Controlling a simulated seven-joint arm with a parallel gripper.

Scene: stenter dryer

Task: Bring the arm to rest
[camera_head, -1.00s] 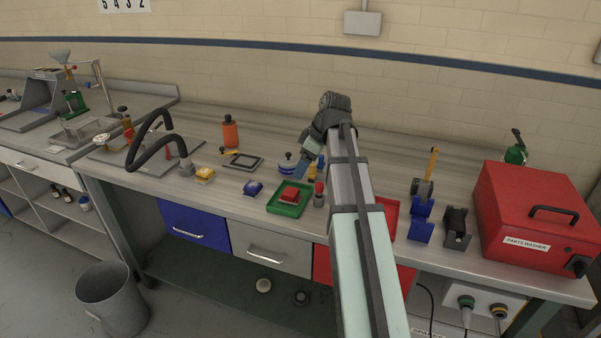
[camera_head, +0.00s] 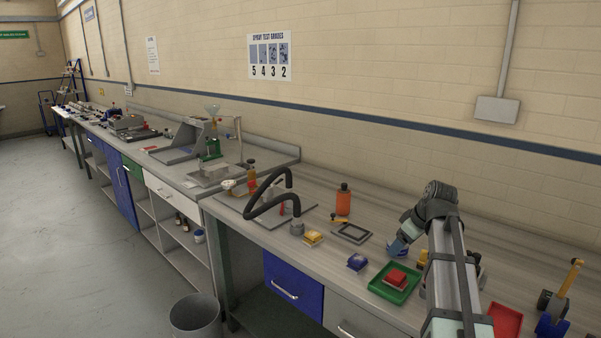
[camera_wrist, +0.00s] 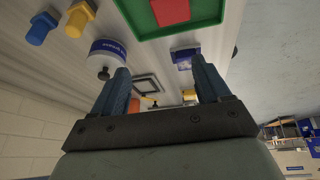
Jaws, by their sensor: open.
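My gripper shows in the wrist view (camera_wrist: 162,92) with two blue fingers spread apart and nothing between them. In the head view my gripper (camera_head: 399,246) is over the right-hand bench, its fingers partly hidden by my arm. A round white and blue container (camera_wrist: 107,58) lies beyond the left finger in the wrist view. A green tray (camera_head: 380,290) with a red block (camera_head: 396,278) in it sits on the bench below and left of my arm.
A blue block (camera_head: 357,262), a yellow block (camera_head: 313,238), an orange bottle (camera_head: 343,200) and a black frame (camera_head: 352,233) stand on the bench. A black curved hose (camera_head: 262,190) rises further left. A red tray (camera_head: 507,322) lies right of my arm. A bin (camera_head: 195,315) stands on the floor.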

